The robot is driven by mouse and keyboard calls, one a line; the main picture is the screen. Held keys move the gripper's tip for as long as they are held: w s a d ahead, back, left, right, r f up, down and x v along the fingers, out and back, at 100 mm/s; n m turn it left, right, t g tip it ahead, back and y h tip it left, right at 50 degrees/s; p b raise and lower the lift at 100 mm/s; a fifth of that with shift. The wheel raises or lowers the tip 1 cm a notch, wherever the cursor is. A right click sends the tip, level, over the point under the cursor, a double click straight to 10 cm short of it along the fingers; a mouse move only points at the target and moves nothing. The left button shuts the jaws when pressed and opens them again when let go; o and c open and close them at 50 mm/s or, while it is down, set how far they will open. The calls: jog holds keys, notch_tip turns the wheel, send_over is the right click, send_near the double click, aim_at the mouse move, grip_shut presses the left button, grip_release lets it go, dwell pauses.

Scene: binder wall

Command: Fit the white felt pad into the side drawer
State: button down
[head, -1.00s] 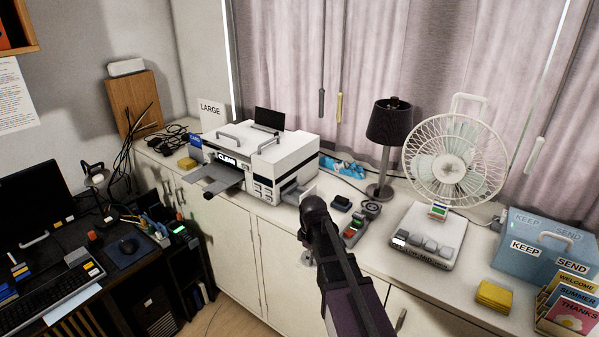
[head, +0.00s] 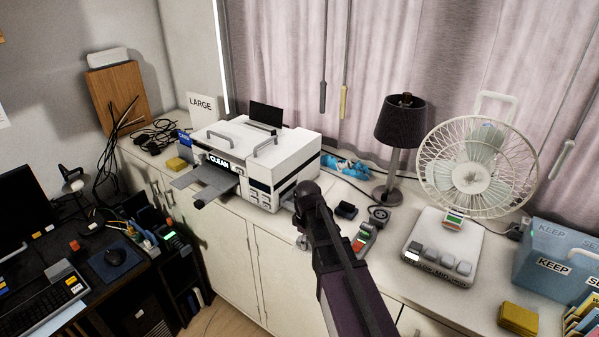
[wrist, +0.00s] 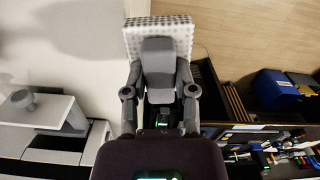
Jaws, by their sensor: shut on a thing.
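The white felt pad (wrist: 176,26) is a pale block with a grey dotted face at the top middle of the wrist view. My gripper (wrist: 158,60) is shut on it, and its dark grey fingers cover the pad's near part. The side drawer (wrist: 50,112) appears as a pale, pulled-out tray with a grey round knob at the left of the wrist view, beside the printer. The pad is to the right of it there, apart from it in the picture.
The white printer (head: 262,150) stands on the cabinet, with its grey front tray (head: 205,182) out. A black lamp (head: 400,122), a white fan (head: 476,168) and a white button box (head: 440,246) stand to the right. A cluttered dark desk (head: 85,290) is at lower left.

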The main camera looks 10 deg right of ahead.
jog(key=shift+w, duration=0.2)
jog(key=shift+w+r, duration=0.1)
